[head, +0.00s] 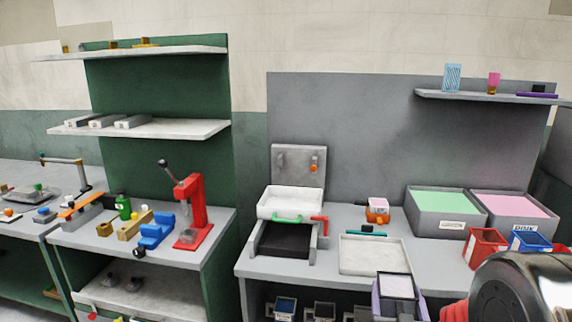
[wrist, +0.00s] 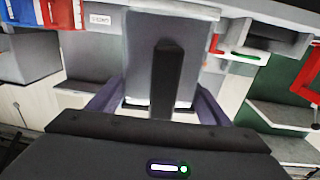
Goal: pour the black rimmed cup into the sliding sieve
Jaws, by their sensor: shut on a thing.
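The black rimmed cup (head: 397,286) is in my gripper (head: 399,304) at the lower right of the head view. It is grey outside with pale contents and looks about upright. In the wrist view the cup (wrist: 142,55) stands between the purple fingers of my gripper (wrist: 158,99), which is shut on it. The sliding sieve (head: 290,203) is a white tray with a green handle, above a dark opening on the bench, left of and beyond the cup. Part of the sieve (wrist: 262,38) shows at the upper right in the wrist view. The cup's underside is hidden in the head view.
A red lever (head: 321,224) sticks out beside the sieve. A small orange-based item (head: 377,211) and grey bins with green (head: 440,201) and pink (head: 510,205) contents stand behind. Red (head: 484,247) and blue bins are at right.

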